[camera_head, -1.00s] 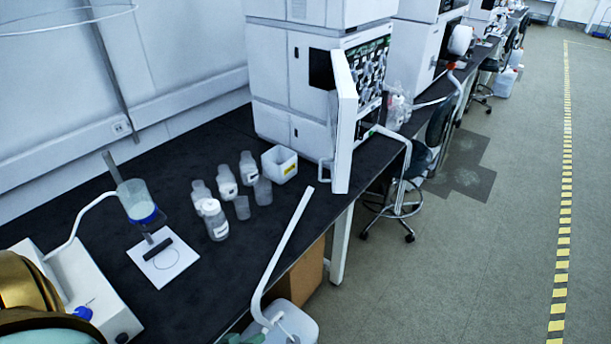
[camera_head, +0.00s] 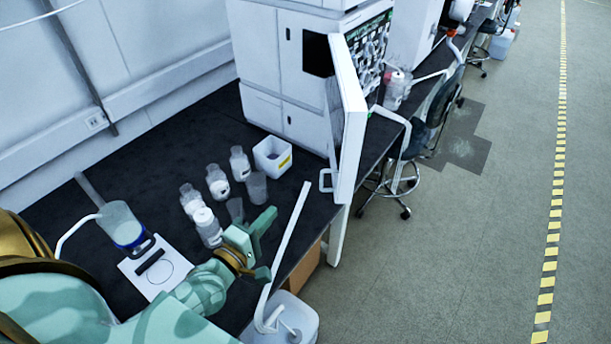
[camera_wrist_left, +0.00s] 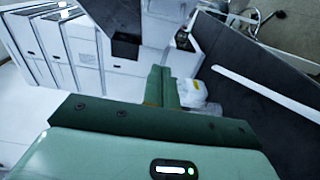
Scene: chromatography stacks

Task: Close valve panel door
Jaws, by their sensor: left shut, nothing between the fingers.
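The valve panel door (camera_head: 353,125) is a tall white panel that stands open from the front of the white chromatography stack (camera_head: 270,60), jutting out past the bench edge. A small loop handle (camera_head: 325,181) is at its lower left. Valves and tubing (camera_head: 372,55) show in the open bay behind it. My left gripper (camera_head: 266,220) is shut and empty over the bench, in front of and lower left of the door, apart from it. In the left wrist view its closed fingers (camera_wrist_left: 161,86) point toward the stack. My right gripper is not in view.
A white tube (camera_head: 290,235) runs along the bench front edge to a white container (camera_head: 285,320). A stool (camera_head: 405,165) stands beyond the door.

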